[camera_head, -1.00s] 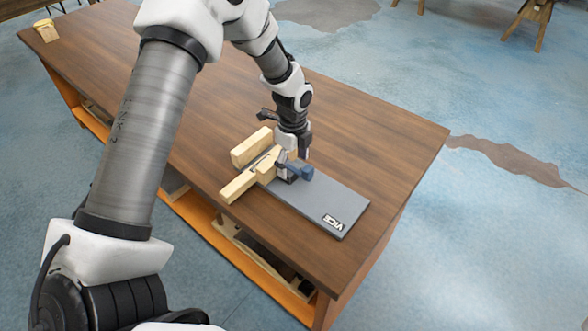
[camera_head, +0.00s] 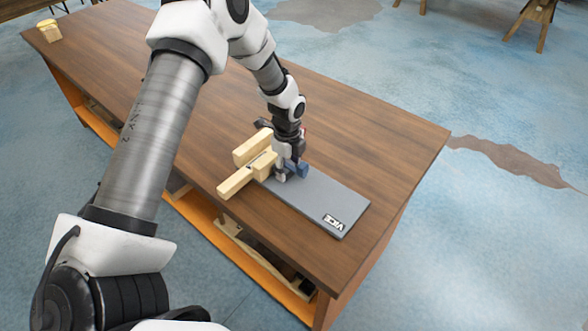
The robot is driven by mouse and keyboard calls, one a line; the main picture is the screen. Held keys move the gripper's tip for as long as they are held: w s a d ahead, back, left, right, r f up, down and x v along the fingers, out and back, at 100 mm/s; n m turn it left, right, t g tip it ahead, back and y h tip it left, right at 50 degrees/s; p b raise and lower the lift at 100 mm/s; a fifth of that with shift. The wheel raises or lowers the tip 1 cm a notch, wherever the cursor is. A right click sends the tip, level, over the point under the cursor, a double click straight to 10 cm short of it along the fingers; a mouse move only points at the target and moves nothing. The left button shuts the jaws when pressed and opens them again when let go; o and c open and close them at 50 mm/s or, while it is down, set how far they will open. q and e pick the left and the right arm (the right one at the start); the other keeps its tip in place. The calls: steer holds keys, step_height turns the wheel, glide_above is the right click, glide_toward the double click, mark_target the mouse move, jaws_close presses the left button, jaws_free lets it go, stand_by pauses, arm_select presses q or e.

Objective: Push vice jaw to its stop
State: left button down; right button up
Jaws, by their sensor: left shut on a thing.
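The vice is a grey base plate (camera_head: 325,203) with a "VICE" label at its near right end, lying on the wooden bench. Light wooden pieces sit at its left end: a rear block (camera_head: 251,148), a front bar (camera_head: 235,182) pointing to the lower left, and a smaller block (camera_head: 264,164) between. The gripper hides much of the jaw and the contact. My right gripper is not in view.
The brown bench top (camera_head: 370,130) is clear around the vice. A small wooden block (camera_head: 48,30) stands at the far left corner. Wooden pieces lie on the orange shelf (camera_head: 260,265) below. The bench edge is close in front of the vice.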

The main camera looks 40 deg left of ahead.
arm_select(q)
steer(key=shift+w+a, duration=0.1)
steer(key=shift+a, duration=0.8)
steer(key=c, duration=0.7)
jaws_free()
steer(key=shift+o, duration=1.3)
steer(key=shift+a, duration=0.25)
steer(key=shift+r, duration=0.2)
step_height(320, 180, up, 12)
steer(key=shift+f, duration=0.25)
